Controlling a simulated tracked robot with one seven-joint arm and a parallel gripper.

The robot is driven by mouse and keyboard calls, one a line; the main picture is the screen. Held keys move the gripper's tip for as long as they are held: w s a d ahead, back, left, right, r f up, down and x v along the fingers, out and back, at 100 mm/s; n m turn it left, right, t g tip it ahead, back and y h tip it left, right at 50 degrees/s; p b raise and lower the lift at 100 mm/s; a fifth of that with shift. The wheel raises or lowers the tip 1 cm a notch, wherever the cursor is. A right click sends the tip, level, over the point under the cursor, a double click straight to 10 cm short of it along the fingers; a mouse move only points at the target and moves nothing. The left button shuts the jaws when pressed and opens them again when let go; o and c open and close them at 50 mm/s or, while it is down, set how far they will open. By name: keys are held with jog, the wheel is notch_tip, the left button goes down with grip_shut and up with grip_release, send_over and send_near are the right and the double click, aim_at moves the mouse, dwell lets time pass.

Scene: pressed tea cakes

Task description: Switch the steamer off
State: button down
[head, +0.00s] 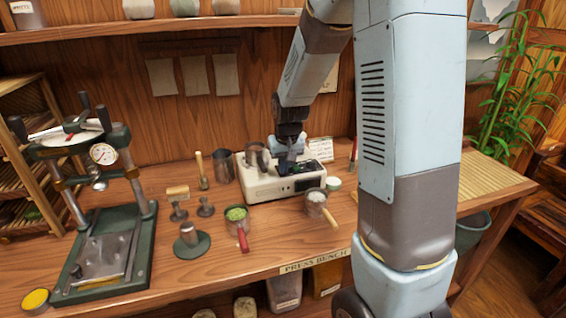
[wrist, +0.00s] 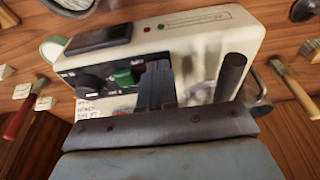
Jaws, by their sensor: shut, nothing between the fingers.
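The steamer (head: 262,188) is a cream-white box on the press bench, with a metal cup on its top.
A press (head: 104,215) stands at the left. Brushes and small stamps lie between. The bench's front edge is near.

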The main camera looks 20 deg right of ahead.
jog(key=shift+s+f, duration=0.4)
jog(key=shift+w, duration=0.1)
jog(key=shift+w+r, duration=0.4)
jog(key=shift+w, duration=0.3)
jog(key=shift+r, duration=0.55)
jog(key=s+r, duration=0.6)
jog(key=r, duration=0.5)
jog(key=shift+s+r, duration=0.2)
jog(key=shift+r, duration=0.05)
jog(key=s+r+t, duration=0.1)
jog(key=s+r, duration=0.2)
jog(key=s, duration=0.8)
jog(key=s+r+t, duration=0.1)
jog(key=s+r, duration=0.3)
jog(key=s, duration=0.6)
jog(key=shift+s+d+t, duration=0.25)
jog(key=shift+s+t, duration=0.15)
